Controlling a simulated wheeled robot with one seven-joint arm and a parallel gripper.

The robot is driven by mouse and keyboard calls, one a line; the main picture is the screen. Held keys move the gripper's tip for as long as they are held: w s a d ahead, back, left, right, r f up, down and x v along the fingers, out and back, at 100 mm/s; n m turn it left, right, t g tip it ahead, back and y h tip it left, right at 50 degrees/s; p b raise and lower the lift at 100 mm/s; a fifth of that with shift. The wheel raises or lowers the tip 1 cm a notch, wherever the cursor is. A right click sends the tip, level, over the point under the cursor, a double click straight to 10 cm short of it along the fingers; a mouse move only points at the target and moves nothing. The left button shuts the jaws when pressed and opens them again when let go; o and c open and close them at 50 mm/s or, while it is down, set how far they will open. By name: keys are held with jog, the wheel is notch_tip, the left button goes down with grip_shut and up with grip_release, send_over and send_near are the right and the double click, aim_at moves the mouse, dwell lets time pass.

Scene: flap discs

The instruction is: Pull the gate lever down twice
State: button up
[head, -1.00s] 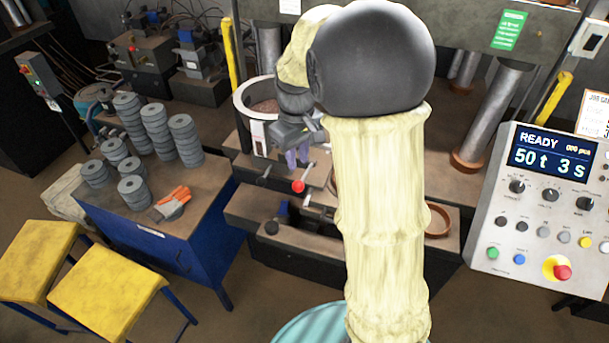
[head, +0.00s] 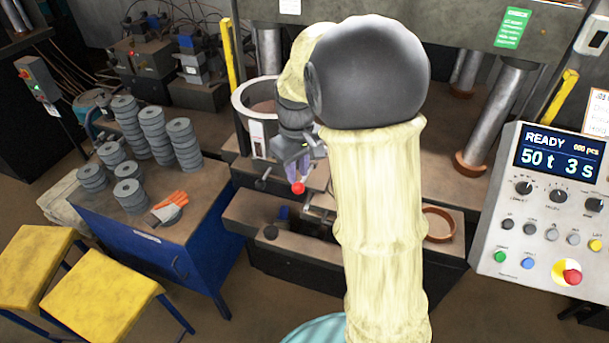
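A red ball knob (head: 298,188), apparently the end of the gate lever, shows at the front of the press, below the round hopper (head: 240,103). Most of the lever's rod is hidden or too small to make out. My gripper (head: 298,178) points down from my arm, with its pale purple fingers right at the knob. The fingertips overlap the knob in this view. I cannot tell whether they touch it or how far apart they are. My arm in its cream sleeve covers much of the press middle.
The control panel (head: 548,237) at right reads READY, 50 t, 3 s. A blue table (head: 200,229) at left holds stacks of grey discs (head: 153,128) and gloves (head: 168,209). Yellow stools (head: 103,298) stand in front. A brown ring (head: 440,223) lies on the press ledge.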

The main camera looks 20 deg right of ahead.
notch_tip(320, 180, down, 10)
jog(key=b, duration=0.6)
jog(key=shift+b, duration=0.35)
dwell(0.9)
jog(key=shift+r+p, duration=4.35)
jog(key=shift+r, duration=0.75)
jog(key=shift+f, duration=0.15)
notch_tip(320, 180, down, 10)
jog(key=b, duration=0.7)
jog(key=shift+r+p, duration=4.25)
jog(key=shift+r, duration=0.85)
